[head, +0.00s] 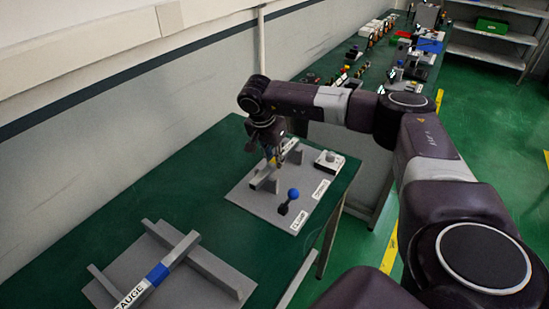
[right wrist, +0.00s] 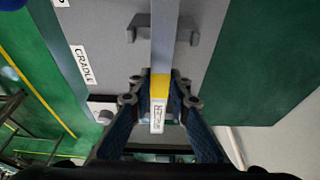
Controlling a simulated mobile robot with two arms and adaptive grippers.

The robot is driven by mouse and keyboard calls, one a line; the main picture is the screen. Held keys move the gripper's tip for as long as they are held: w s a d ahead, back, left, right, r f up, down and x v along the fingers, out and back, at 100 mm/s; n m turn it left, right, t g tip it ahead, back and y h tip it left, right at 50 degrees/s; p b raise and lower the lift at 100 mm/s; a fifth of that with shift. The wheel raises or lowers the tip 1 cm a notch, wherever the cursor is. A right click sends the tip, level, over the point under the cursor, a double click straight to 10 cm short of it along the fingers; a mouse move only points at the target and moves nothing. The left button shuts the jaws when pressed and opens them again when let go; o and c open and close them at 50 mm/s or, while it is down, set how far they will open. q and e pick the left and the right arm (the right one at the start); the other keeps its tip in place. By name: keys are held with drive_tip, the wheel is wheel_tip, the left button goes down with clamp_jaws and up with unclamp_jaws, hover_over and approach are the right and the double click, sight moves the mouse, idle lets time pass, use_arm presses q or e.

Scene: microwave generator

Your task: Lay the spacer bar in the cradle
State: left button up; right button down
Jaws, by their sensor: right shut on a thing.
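The spacer bar (right wrist: 164,55) is a pale grey bar with a yellow band and a white label near one end. My right gripper (right wrist: 157,92) is shut on it around the yellow band. The cradle plate (head: 245,201) is grey and lies on the green table. Its supports (head: 264,179) stand beneath my right gripper (head: 273,163) in the head view. In the right wrist view the bar passes over one notched support (right wrist: 188,36). I cannot tell whether the bar touches the supports. My gripper hides part of the bar in the head view. My left gripper is out of view.
A blue-knobbed lever (head: 292,196) stands on the plate's front part. A gauge bar (head: 147,284) with a blue band lies across a second fixture (head: 222,276) nearby. The wall runs behind.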

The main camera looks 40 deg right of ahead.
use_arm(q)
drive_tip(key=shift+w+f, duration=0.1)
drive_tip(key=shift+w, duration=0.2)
use_arm(e)
drive_tip(key=shift+f, duration=0.15)
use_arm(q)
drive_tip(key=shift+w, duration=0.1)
use_arm(e)
drive_tip(key=c, duration=1.7)
unclamp_jaws()
drive_tip(key=shift+c, duration=0.2)
